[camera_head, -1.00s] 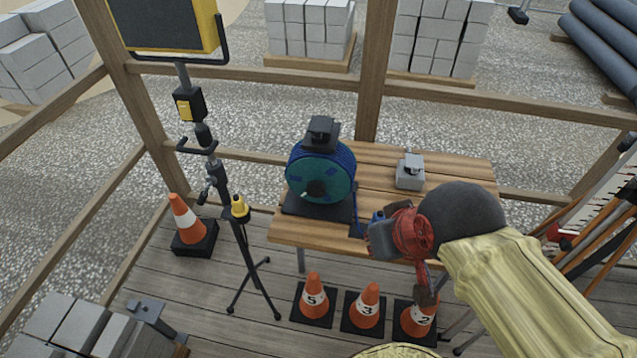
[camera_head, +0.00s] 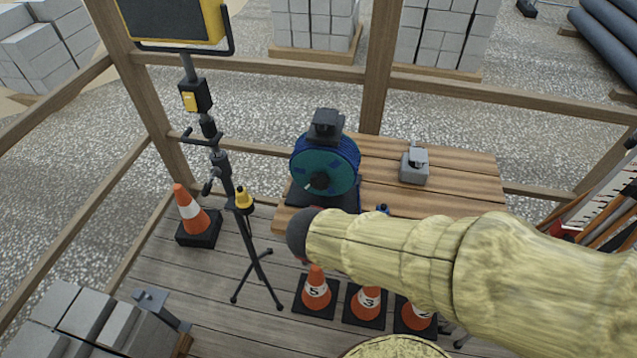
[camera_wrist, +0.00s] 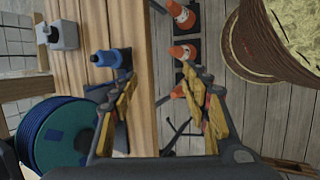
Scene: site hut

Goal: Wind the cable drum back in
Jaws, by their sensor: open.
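The cable drum (camera_head: 335,155) stands upright on the left part of the wooden table (camera_head: 455,190). It has a blue rim, a teal face, a dark hub knob (camera_head: 319,180) and a black top piece. In the wrist view the drum (camera_wrist: 55,130) is at lower left, beside my gripper. A blue plug (camera_wrist: 108,57) lies on the table near its edge, just left of the left finger; its tip shows in the head view (camera_head: 383,209). My gripper (camera_wrist: 160,76) is open and empty over the table's front edge. In the head view my arm hides it.
A grey block-like device (camera_head: 414,166) sits on the table. Numbered cones (camera_head: 316,290) stand on the floor in front. A lamp tripod (camera_head: 252,252) and another cone (camera_head: 190,212) stand at left. Tools lean at right. The table's right part is clear.

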